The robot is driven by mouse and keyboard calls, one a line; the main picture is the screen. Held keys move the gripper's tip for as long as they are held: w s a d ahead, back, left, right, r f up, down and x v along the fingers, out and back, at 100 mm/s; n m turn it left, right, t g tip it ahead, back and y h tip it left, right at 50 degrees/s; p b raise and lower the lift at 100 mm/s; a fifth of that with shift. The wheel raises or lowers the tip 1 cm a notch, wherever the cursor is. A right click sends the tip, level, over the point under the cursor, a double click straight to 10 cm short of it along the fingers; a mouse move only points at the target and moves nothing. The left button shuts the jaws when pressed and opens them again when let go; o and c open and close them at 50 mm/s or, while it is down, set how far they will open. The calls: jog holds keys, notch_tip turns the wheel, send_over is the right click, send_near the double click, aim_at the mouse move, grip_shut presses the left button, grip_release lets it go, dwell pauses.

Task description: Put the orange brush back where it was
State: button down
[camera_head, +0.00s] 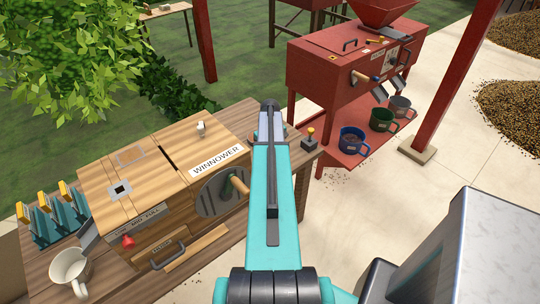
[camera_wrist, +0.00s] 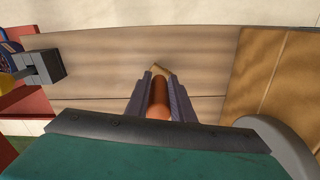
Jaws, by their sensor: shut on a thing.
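My gripper (camera_wrist: 159,82) is shut on the orange brush (camera_wrist: 158,100) in the wrist view. The orange, rounded part lies between the two dark fingers, with a tan tip showing just past them. The rest of the brush is hidden by the gripper. It is over the wooden table top (camera_wrist: 90,75); I cannot tell whether the brush touches the wood. In the head view my arm covers the gripper and the brush, above the table beside the right end of the winnower (camera_head: 165,155).
A white mug (camera_head: 68,268) and blue-and-yellow clips (camera_head: 50,215) stand left of the winnower. A red machine (camera_head: 350,75) with several mugs on its shelf stands behind right.

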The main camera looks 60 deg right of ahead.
jog(key=shift+f, duration=0.45)
dwell(0.3)
jog(key=c, duration=1.5)
grip_release()
jog(key=shift+o, duration=0.2)
jog(key=shift+r+b, duration=0.15)
jog(key=shift+b, duration=0.15)
jog(key=shift+r+b, duration=1.6)
jog(key=shift+r, duration=5.15)
